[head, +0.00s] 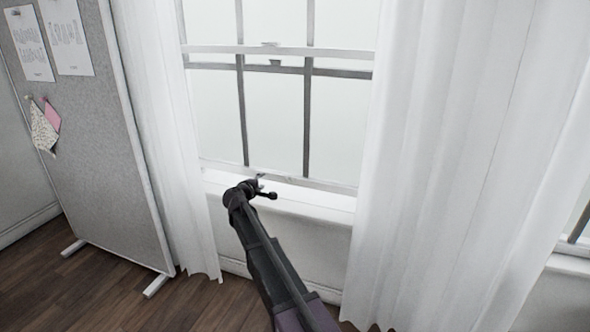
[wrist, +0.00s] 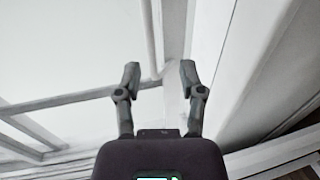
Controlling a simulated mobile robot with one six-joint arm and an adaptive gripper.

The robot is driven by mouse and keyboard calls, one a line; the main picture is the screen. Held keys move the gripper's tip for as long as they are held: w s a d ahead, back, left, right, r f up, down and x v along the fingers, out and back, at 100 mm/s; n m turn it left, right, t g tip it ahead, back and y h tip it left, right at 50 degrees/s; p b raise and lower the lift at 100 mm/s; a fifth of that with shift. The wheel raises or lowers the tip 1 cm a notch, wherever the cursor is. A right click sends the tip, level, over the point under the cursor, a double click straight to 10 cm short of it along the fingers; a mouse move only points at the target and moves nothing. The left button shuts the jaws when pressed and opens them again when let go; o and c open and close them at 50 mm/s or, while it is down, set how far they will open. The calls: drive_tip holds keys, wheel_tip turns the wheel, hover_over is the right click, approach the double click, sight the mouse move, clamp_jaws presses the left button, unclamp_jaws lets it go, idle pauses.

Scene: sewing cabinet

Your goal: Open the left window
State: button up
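The left window (head: 275,115) is a sash window with dark glazing bars, between white curtains in the head view. Its lower sash is down, with the bottom rail (head: 325,185) close to the white sill (head: 315,199). A small latch (head: 272,61) sits at the meeting rail. My gripper (head: 262,186) is at the bottom rail, left of its middle; its fingers are small there. In the wrist view my gripper (wrist: 160,70) has its two fingers spread, with pale window frame (wrist: 174,100) seen between and beyond them. Contact with the rail cannot be told.
White curtains hang left (head: 165,120) and right (head: 430,150) of the window. A grey pinboard (head: 90,130) on feet stands at left. Part of another window (head: 578,235) shows at the right edge. Dark wooden floor (head: 110,285) lies below.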

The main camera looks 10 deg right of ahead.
drive_tip(key=r+p+v, duration=0.1)
drive_tip(key=p+v, duration=0.1)
drive_tip(key=v, duration=0.5)
drive_tip(key=s+d+r+m+g+y+p, duration=0.1)
drive_tip(key=s+d+r+m+g+p, duration=0.2)
drive_tip(key=s+p, duration=0.6)
drive_tip(key=s+d+r+m+g+y+p, duration=0.1)
drive_tip(key=s+d+r+m+g+p, duration=0.3)
drive_tip(key=s+d+r+p, duration=0.4)
wheel_tip(320, 180, up, 3)
drive_tip(key=g+p, duration=0.1)
drive_tip(key=p, duration=0.6)
drive_tip(key=shift+s+f, duration=0.2)
drive_tip(key=shift+s, duration=0.15)
drive_tip(key=shift+a+f, duration=0.1)
drive_tip(key=shift+f, duration=0.05)
idle(0.4)
drive_tip(key=w+a+f+n+t+h+b, duration=0.1)
drive_tip(key=w+a+f+n+t+b, duration=0.2)
drive_tip(key=w+a+f+b, duration=0.3)
drive_tip(key=w+a+f+n+t+h+b, duration=0.1)
drive_tip(key=w+a+f+n+t+b, duration=0.3)
drive_tip(key=w+b, duration=0.8)
wheel_tip(320, 180, down, 3)
drive_tip(key=a+t+b, duration=0.1)
drive_tip(key=a+b, duration=0.1)
drive_tip(key=b, duration=0.3)
drive_tip(key=shift+w+b, duration=0.35)
drive_tip(key=shift+w, duration=0.05)
